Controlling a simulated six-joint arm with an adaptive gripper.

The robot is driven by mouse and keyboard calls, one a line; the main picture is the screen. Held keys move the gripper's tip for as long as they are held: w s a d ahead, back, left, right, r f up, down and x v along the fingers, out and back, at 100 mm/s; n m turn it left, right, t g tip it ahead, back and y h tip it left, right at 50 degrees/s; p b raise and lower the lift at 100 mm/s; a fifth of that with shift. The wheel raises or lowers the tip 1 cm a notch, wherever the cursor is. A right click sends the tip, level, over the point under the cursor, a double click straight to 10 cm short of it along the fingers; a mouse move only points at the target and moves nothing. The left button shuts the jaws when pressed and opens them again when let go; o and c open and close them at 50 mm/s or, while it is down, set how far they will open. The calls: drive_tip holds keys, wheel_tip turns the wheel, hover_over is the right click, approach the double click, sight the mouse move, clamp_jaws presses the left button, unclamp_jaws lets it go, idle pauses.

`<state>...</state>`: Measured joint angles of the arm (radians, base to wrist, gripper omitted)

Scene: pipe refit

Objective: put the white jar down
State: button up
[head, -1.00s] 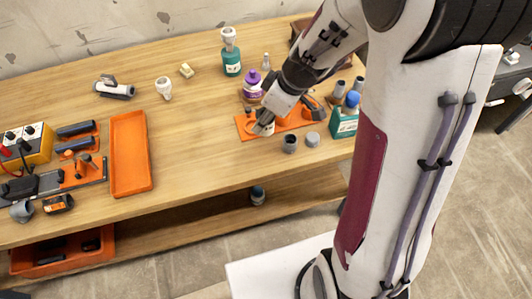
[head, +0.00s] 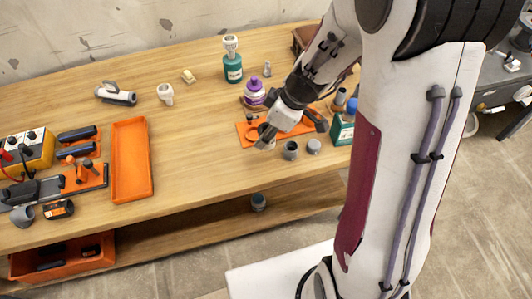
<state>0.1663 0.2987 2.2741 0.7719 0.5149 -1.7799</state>
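My gripper (head: 267,137) points down over an orange mat (head: 244,134) on the right half of the workbench. Its dark fingertips are low, close to the mat and just right of a round ring or recess on it. The fingers are small and seen from behind the wrist, so their gap is unclear. No white jar shows clearly at the fingertips now; the wrist may hide it. A white container with a purple cap (head: 255,86) stands behind the gripper; I cannot tell whether it is the task's jar.
Two grey cups or caps (head: 291,150) stand just right of the fingers. A teal bottle (head: 342,130) stands farther right, another teal bottle (head: 233,70) at the back. An orange tray (head: 131,190) lies left. The bench between tray and mat is clear.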

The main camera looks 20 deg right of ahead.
drive_tip(key=shift+f, duration=2.2)
drive_tip(key=shift+f, duration=2.1)
drive_tip(key=shift+f, duration=0.1)
drive_tip(key=o, duration=1.1)
drive_tip(key=shift+s+d+r, duration=0.1)
drive_tip(key=shift+d+r, duration=0.05)
drive_tip(key=shift+r, duration=0.55)
drive_tip(key=shift+v, duration=5.45)
